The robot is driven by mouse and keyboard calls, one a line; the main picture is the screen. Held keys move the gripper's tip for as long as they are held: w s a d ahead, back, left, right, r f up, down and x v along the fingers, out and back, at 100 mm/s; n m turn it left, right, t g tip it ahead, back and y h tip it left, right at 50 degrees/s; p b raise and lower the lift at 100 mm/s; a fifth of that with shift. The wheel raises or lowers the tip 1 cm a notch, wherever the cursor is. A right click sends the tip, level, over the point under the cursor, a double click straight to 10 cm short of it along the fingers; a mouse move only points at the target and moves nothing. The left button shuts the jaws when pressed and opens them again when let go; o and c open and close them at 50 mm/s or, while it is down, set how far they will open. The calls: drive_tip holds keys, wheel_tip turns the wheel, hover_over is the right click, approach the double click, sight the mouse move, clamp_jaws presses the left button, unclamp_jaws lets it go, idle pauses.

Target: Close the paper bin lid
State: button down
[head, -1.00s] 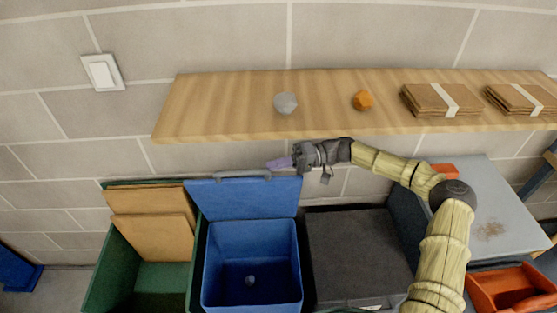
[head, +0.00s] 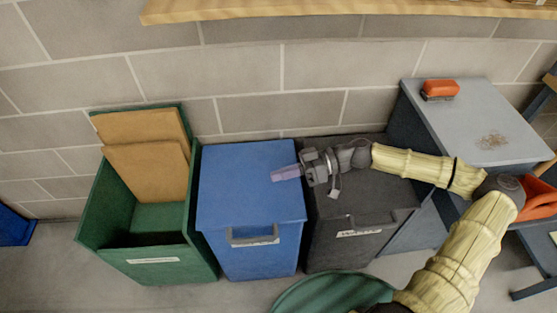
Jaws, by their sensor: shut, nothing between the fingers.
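The blue bin (head: 252,255) stands between the green bin and the dark grey bin. Its blue lid (head: 250,185) lies flat and closed over the top, with a grey handle (head: 254,239) at the front edge. My gripper (head: 278,174) is shut and empty, with its pale purple fingertips over the right part of the blue lid. I cannot tell whether the fingertips touch the lid. The inside of the blue bin is hidden. The label behind the handle is too small to read.
The green bin (head: 150,268) on the left is open, with cardboard sheets (head: 147,155) standing in it. The dark grey bin (head: 350,258) on the right is closed. A grey cabinet (head: 478,120) carries an orange brush (head: 440,90). A wooden shelf (head: 340,8) runs above.

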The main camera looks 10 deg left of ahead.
drive_tip(key=s+d+f+n+b, duration=0.1)
drive_tip(key=s+f+n+b, duration=0.1)
drive_tip(key=f+b, duration=0.5)
drive_tip(key=s+d+f+n+t+b, duration=0.1)
drive_tip(key=s+f+n+b, duration=0.2)
drive_tip(key=f+b, duration=0.4)
drive_tip(key=shift+s+f+t, duration=0.3)
drive_tip(key=shift+s+f, duration=0.55)
drive_tip(key=shift+f, duration=2.25)
drive_tip(key=shift+f, duration=0.1)
drive_tip(key=shift+d, duration=0.1)
approach(276, 235)
drive_tip(key=shift+d+r+p, duration=0.15)
drive_tip(key=shift+r+p, duration=0.15)
drive_tip(key=shift+p, duration=0.1)
drive_tip(key=shift+w, duration=0.1)
